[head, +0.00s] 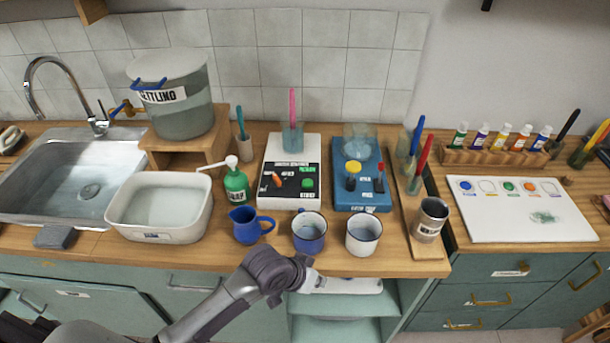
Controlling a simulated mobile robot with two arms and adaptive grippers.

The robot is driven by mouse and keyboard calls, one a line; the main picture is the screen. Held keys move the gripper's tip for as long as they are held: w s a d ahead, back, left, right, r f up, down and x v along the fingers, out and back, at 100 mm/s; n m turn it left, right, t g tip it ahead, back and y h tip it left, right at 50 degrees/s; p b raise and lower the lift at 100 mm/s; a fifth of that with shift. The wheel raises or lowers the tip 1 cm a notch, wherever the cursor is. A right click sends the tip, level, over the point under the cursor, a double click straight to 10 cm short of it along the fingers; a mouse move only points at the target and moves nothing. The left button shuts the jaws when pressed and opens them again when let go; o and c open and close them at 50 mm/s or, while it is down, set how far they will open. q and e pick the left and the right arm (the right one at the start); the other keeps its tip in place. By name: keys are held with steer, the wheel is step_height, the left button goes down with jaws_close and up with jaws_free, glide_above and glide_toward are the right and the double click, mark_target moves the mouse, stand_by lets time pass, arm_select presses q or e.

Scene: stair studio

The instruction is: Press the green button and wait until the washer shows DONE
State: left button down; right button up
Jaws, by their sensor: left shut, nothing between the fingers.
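The washer (279,151) is a white box on the counter with a black front panel. A glass with a pink-handled brush stands on its top. A green button (308,183) sits at the right of the panel, with an orange-red knob (277,180) to its left. A small display (308,170) above the button shows green text too small to read. My left gripper (319,284) is shut and empty near the counter's front edge, in front of the mugs and apart from the washer. My right gripper is not in view.
A blue device (361,185) is right of the washer, and a green soap bottle (236,185) is left. A white basin (160,207) stands further left.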

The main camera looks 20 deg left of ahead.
arm_select(q)
steer(key=shift+h, duration=0.6)
steer(key=w+r, duration=0.1)
steer(key=r, duration=0.1)
steer(key=w+d+r, duration=0.1)
steer(key=w+r, duration=0.1)
steer(key=r, duration=0.1)
steer(key=w+d+r, duration=0.1)
steer(key=r, duration=0.1)
steer(key=shift+w+r+p, duration=0.15)
steer(key=shift+r+p, duration=0.1)
steer(key=shift+p, duration=0.15)
steer(key=w+a+r+n, duration=0.1)
steer(key=w+a+r, duration=0.1)
steer(key=w, duration=0.3)
steer(key=w+a+r+n, duration=0.1)
steer(key=w+a+r, duration=0.1)
steer(key=w, duration=0.3)
step_height(320, 180, up, 8)
steer(key=n+t, duration=0.3)
glide_above(306, 183)
steer(key=shift+a+f+y, duration=0.1)
steer(key=shift+y, duration=0.2)
steer(key=shift+f, duration=0.15)
step_height(306, 183, down, 6)
steer(key=b, duration=0.7)
steer(key=shift+f, duration=0.2)
steer(key=shift+f+b, duration=0.3)
steer(key=shift+f, duration=0.75)
